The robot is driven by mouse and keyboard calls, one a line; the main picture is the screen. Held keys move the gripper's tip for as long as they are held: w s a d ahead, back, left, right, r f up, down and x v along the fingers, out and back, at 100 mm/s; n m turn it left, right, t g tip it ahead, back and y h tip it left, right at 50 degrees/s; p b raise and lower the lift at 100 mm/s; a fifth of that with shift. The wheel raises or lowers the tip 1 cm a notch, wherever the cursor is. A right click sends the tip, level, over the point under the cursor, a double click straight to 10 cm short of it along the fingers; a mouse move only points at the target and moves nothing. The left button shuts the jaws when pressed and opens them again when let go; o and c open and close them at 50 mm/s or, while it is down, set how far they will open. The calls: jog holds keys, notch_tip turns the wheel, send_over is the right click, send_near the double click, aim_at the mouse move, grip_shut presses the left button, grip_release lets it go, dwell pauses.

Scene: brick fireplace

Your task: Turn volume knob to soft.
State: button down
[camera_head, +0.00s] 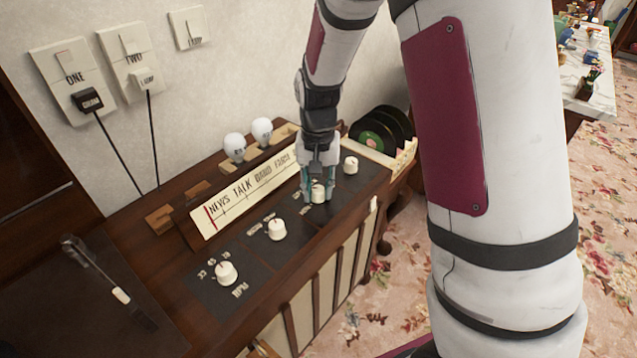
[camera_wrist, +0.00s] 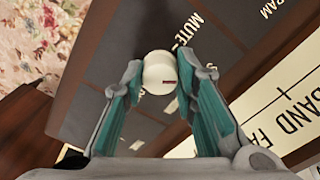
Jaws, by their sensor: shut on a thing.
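A white round knob (camera_head: 318,194) sits on the dark top panel of a wooden radio cabinet, third in a row of white knobs. My gripper (camera_head: 320,199) points down at it, with one finger on either side. In the wrist view the white knob (camera_wrist: 159,70) is between the teal-padded fingertips of my gripper (camera_wrist: 160,78), which is shut on it. A small dark mark shows on the knob's face. The word MUTE is printed on the panel beside it. Other lettering around this knob is partly hidden by the fingers.
Other white knobs stand at the left (camera_head: 225,273), in the middle (camera_head: 276,230) and at the back right (camera_head: 351,165). A tilted dial strip (camera_head: 228,204) rises behind the row. Two white bulbs (camera_head: 235,146) and black records (camera_head: 372,136) are farther back. Flowered carpet lies right.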

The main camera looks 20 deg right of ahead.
aim_at(318, 188)
jog(key=shift+m+p, duration=0.3)
jog(key=shift+m, duration=0.3)
jog(key=c, duration=1.3)
grip_release()
notch_tip(318, 188, up, 12)
